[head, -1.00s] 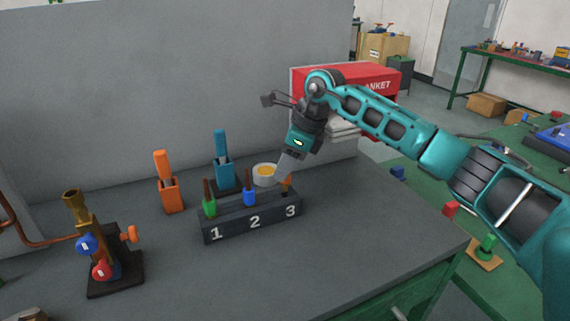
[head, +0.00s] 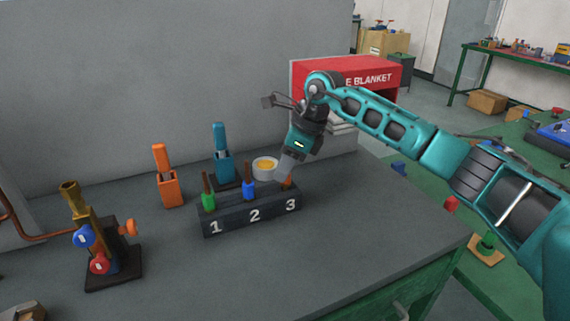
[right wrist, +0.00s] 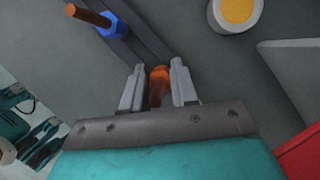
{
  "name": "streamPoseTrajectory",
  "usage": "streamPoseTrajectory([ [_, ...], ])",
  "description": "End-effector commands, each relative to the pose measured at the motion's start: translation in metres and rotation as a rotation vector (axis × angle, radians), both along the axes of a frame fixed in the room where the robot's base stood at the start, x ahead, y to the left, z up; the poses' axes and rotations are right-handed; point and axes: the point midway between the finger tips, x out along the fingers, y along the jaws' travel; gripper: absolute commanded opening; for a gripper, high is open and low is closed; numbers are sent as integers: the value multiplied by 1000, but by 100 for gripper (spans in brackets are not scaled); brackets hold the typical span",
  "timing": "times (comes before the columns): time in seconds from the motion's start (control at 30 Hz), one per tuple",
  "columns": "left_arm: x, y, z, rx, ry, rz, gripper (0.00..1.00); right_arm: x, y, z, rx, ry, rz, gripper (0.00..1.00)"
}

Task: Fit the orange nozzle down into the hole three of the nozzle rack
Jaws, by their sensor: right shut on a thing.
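The dark nozzle rack (head: 232,222), numbered 1, 2 and 3, stands on the grey bench. A green nozzle (head: 208,200) stands upright at hole one and a blue nozzle (head: 248,190) at hole two. My right gripper (head: 284,177) is at hole three, shut on the orange nozzle (head: 288,184). In the right wrist view the orange nozzle (right wrist: 158,88) is between the two fingers, at the end of the rack; the blue nozzle (right wrist: 110,24) is further up-left. The nozzle's lower end is hidden, so its depth in the hole cannot be told. My left gripper is out of view.
A brass burner (head: 75,210) with blue and red knobs stands at left. An orange holder (head: 168,190) and a teal holder (head: 222,168) stand behind the rack. A round pot (head: 264,165) with yellow contents is close behind it. The bench front is clear.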

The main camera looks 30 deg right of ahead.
Motion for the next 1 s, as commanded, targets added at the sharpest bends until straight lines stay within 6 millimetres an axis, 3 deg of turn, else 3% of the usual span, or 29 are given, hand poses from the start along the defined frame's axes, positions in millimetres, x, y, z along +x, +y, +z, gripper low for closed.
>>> streamPoseTrajectory([
  [0.47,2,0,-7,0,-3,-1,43,0,0,-13,0,0,0,0],
  [0.5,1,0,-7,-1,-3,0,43,0,0,-12,0,0,0,30],
  [0.8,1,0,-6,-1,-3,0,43,0,0,-12,0,0,0,58],
  [1.0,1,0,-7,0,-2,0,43,0,0,-12,-1,1,0,58],
])
